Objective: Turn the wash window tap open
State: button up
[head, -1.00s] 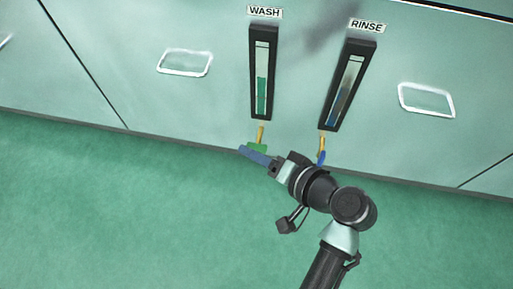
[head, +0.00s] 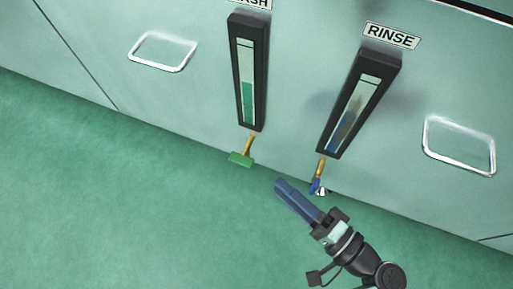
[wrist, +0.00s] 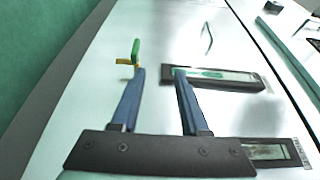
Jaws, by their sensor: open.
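The wash window (head: 247,85) is a black-framed sight glass with green liquid, set in the pale green panel. Below it a brass stem carries the wash tap's green handle (head: 240,159), which lies crosswise to the stem. My gripper (head: 283,188) has blue fingers and is to the right of and below the green handle, apart from it. In the wrist view, my open gripper (wrist: 160,73) is empty. The green handle (wrist: 136,50) shows just beyond the left fingertip, and the wash window (wrist: 235,77) lies right of the fingers.
The rinse window (head: 360,105), with blue liquid, stands to the right. Its brass tap with a blue handle (head: 316,187) is close to my fingers. Pale pull handles (head: 162,52) and (head: 458,145) flank the windows. The green floor (head: 110,210) is clear.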

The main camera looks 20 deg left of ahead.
jog(key=b, duration=0.4)
send_near(250, 168)
jog(key=b+x, duration=0.2)
jog(key=x, duration=0.2)
jog(key=b+x, duration=0.2)
jog(key=x, duration=0.1)
jog(key=b+x, duration=0.2)
jog(key=x, duration=0.2)
jog(key=shift+w+a+f, duration=0.1)
jog(key=shift+a+f, duration=0.2)
jog(key=shift+w+a+r, duration=0.15)
jog(key=shift+w+a, duration=0.15)
jog(key=shift+a, duration=0.25)
grip_shut()
